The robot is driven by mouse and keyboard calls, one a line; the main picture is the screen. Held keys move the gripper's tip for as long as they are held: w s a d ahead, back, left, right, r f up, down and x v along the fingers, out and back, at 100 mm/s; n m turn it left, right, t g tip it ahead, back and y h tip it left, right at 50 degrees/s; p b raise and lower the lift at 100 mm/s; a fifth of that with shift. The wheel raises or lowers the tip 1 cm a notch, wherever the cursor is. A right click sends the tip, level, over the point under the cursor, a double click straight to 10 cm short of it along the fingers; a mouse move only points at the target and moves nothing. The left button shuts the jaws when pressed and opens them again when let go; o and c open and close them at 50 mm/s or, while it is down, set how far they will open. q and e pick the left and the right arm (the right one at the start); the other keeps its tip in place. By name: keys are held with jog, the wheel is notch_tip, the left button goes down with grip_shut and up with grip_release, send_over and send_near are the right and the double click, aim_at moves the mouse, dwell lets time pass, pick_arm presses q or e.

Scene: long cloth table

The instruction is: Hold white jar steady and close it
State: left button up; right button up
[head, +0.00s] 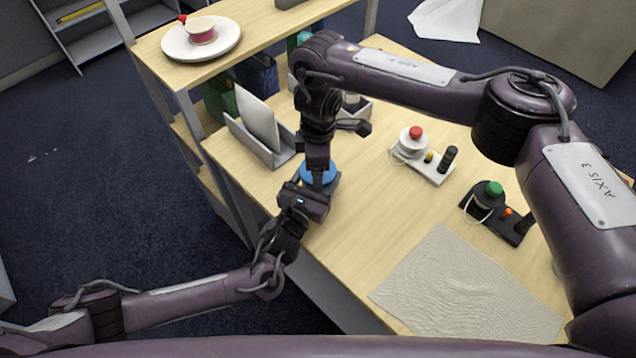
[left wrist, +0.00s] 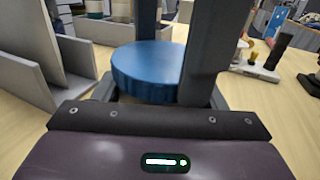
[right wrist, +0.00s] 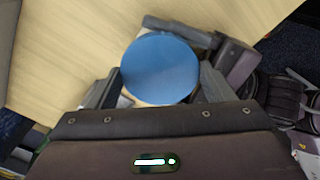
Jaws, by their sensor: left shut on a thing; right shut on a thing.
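A round blue lid (head: 306,172) shows near the left edge of the table, partly covered by my grippers. In the left wrist view the blue lid (left wrist: 146,75) is upright and level between dark fingers. The right wrist view shows its flat top (right wrist: 160,68) from above. The white jar's body is almost wholly hidden beneath it; I cannot tell how the lid is seated. My left gripper (head: 312,192) comes in low from the front and is shut on the jar. My right gripper (head: 318,168) reaches down from above and is shut on the lid.
A grey holder (head: 262,140) with an upright panel stands close behind. A white device with a red button (head: 416,133) and a dark one with a green button (head: 494,188) stand to the right. A grey cloth (head: 465,295) lies in front. A shelf holds a plate (head: 222,50).

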jog(key=o, duration=0.9)
jog(key=shift+o, duration=0.9)
jog(key=shift+s, duration=0.1)
jog(key=shift+s+a, duration=0.1)
pick_arm(q)
jog(key=shift+a+f, duration=0.1)
pick_arm(e)
jog(key=shift+r, duration=2.3)
jog(key=shift+c, duration=0.3)
jog(key=shift+w+n, duration=0.2)
jog(key=shift+n, duration=0.1)
